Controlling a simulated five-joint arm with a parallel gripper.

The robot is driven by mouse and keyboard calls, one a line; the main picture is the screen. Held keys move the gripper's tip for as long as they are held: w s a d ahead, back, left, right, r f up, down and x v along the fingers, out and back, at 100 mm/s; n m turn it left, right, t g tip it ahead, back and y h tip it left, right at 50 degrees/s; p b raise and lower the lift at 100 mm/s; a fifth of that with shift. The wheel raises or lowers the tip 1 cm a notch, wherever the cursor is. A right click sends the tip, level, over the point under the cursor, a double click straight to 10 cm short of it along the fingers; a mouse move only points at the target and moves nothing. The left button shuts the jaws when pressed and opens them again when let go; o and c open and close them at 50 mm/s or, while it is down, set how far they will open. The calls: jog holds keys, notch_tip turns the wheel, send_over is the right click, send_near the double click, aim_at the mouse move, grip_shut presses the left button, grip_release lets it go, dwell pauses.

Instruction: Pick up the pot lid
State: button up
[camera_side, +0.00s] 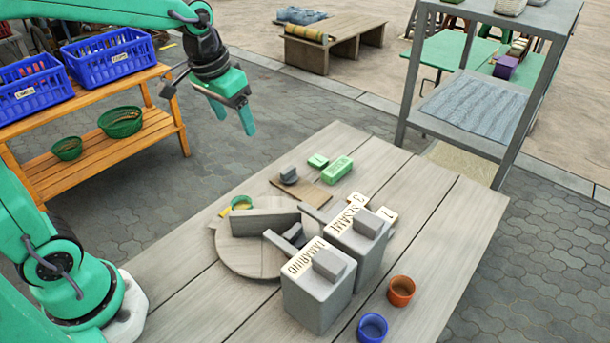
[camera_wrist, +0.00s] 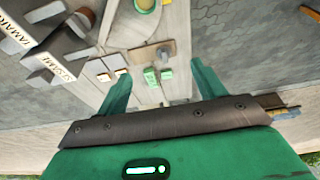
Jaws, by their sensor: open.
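Two grey box-shaped pots, the TAMARIND pot (camera_side: 312,306) and the SESAME pot (camera_side: 368,262), stand on the table's right half. Each has a raised grey block on its labelled top, the TAMARIND block (camera_side: 328,264) and the SESAME block (camera_side: 368,223); I cannot tell which part is the pot lid. A small grey piece (camera_side: 289,175) on a thin brown board (camera_side: 310,193) also might be it. The labelled tops show at the left of the wrist view, TAMARIND (camera_wrist: 18,37) and SESAME (camera_wrist: 60,68). My gripper (camera_side: 233,116) is open and empty, high beyond the table's far left edge.
A round wooden board (camera_side: 238,258) carries an upright grey slab (camera_side: 265,222). A green-and-yellow bowl (camera_side: 241,202) is beside it. Green blocks (camera_side: 336,170) lie at the back. An orange cup (camera_side: 401,291) and blue cup (camera_side: 372,328) stand right.

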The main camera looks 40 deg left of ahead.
jog(key=w+f+g, duration=0.1)
jog(key=w+f, duration=0.4)
jog(key=w, duration=0.3)
jog(key=g, duration=0.2)
send_over(288, 169)
jog(key=f, duration=0.8)
jog(key=shift+s+f, duration=0.3)
jog(key=shift+s, duration=0.05)
jog(key=shift+w+f, duration=0.3)
jog(key=shift+f, duration=4.15)
jog(key=c, duration=1.1)
